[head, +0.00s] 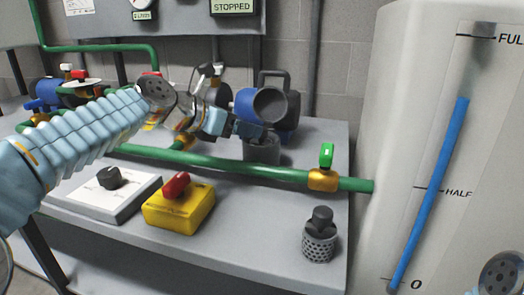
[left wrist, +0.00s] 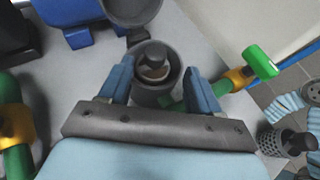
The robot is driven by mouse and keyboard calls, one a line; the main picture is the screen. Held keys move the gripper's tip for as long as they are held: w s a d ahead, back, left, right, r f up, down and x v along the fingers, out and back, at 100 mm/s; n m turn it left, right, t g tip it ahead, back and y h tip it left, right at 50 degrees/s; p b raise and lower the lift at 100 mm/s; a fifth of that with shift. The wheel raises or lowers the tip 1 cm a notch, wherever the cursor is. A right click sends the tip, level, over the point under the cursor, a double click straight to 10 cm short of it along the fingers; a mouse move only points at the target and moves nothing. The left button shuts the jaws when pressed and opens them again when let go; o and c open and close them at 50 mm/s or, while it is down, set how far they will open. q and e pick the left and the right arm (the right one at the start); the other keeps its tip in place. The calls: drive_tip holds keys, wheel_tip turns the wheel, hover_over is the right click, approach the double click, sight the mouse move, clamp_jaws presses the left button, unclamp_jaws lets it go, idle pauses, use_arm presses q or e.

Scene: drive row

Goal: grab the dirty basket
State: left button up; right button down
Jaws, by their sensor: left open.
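My left gripper (head: 238,128) is open above the bench, beside a grey cylindrical housing (head: 261,150). In the left wrist view its two blue fingers (left wrist: 158,76) stand apart on either side of the open-topped housing (left wrist: 146,97). Inside the housing a dark knob (left wrist: 154,57) stands up from a basket with a brownish top (left wrist: 156,73), which looks like the dirty one. Its lower part is hidden. A second, perforated grey basket (head: 319,243) with a dark knob stands near the bench's front right; it also shows in the left wrist view (left wrist: 284,140).
A green pipe (head: 230,164) with a green-handled valve (head: 326,158) runs across the bench, close to the housing. A blue pump with a grey round end (head: 269,104) stands behind. A yellow box with a red knob (head: 178,207) is in front. A large white tank (head: 420,130) bounds the right.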

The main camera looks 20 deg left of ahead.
sight(263, 140)
use_arm(q)
drive_tip(key=x, duration=0.5)
drive_tip(key=shift+w+a+b, duration=0.2)
drive_tip(key=shift+w+b, duration=0.1)
clamp_jaws()
drive_tip(key=shift+r, duration=0.1)
